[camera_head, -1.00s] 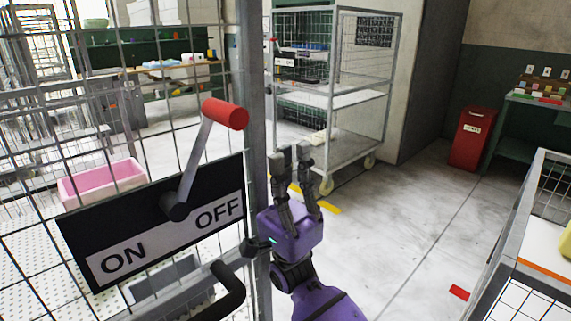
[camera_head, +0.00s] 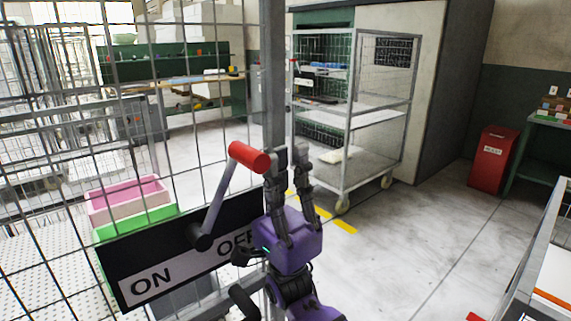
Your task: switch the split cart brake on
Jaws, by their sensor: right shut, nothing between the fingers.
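The brake lever has a red cylindrical handle (camera_head: 249,156) on a grey arm (camera_head: 218,198). The arm rises from a dark pivot (camera_head: 200,236) and tilts right, toward the OFF side. Behind it, the black and white sign (camera_head: 185,275) reads ON at left and OFF at right. My right gripper (camera_head: 289,158) points up just right of the handle, its fingers shut and empty. The nearer finger is next to the handle's right end; I cannot tell if they touch. The gripper's body hides part of OFF. My left gripper is not in view.
The sign is on a wire mesh fence with a grey post (camera_head: 273,70) behind my gripper. A wheeled mesh cart (camera_head: 350,120) stands beyond it. A red bin (camera_head: 492,160) is at right. Pink (camera_head: 128,205) and green boxes sit behind the mesh.

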